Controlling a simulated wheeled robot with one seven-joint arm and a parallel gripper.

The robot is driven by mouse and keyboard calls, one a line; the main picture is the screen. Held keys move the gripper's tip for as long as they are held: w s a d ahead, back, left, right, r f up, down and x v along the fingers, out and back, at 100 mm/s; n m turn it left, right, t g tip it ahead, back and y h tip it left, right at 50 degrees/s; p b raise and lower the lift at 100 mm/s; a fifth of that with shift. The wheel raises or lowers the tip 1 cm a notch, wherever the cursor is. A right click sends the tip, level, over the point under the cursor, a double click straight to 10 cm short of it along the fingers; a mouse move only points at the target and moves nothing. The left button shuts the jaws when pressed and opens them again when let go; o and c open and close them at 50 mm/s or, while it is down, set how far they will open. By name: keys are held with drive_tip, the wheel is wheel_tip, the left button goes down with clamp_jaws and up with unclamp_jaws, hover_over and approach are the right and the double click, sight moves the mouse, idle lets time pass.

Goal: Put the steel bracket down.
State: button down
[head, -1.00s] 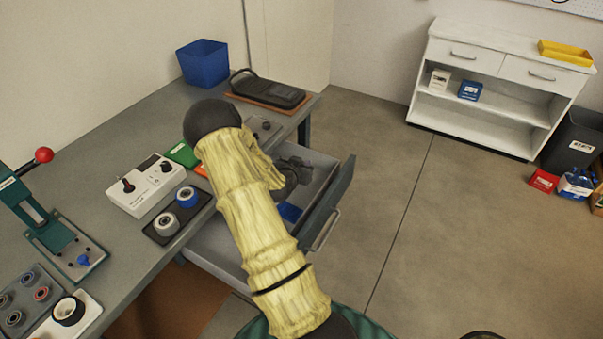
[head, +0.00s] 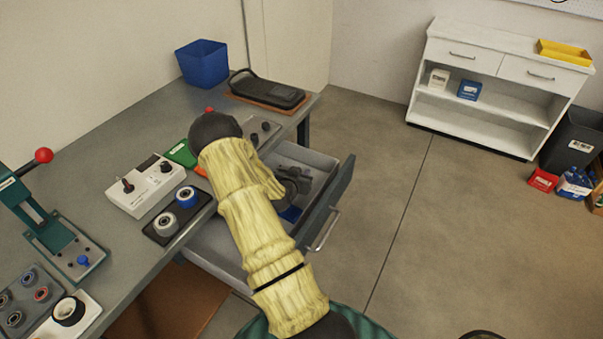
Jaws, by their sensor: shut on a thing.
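My gripper (head: 293,182), dark grey and partly hidden by my yellow-sleeved arm, is over or inside the open drawer (head: 325,158) under the workbench. Its fingertips are hard to make out. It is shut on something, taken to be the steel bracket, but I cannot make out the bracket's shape. Whether the held piece touches the drawer floor cannot be told. A blue item (head: 291,214) lies in the drawer just below my gripper.
The workbench (head: 110,130) carries a white control box (head: 146,186), a black tray with two rolls (head: 160,234), a green press (head: 60,240) and a blue bin (head: 203,63). The drawer's front panel (head: 328,205) sticks out over clear floor. A white cabinet (head: 480,125) stands at the back right.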

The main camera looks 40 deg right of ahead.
drive_tip(key=shift+f+b, duration=0.55)
drive_tip(key=c, duration=1.3)
unclamp_jaws()
drive_tip(key=shift+r+p, duration=0.45)
drive_tip(key=shift+p, duration=0.05)
drive_tip(key=v, duration=1.2)
drive_tip(key=shift+b, duration=0.4)
drive_tip(key=shift+r, duration=0.1)
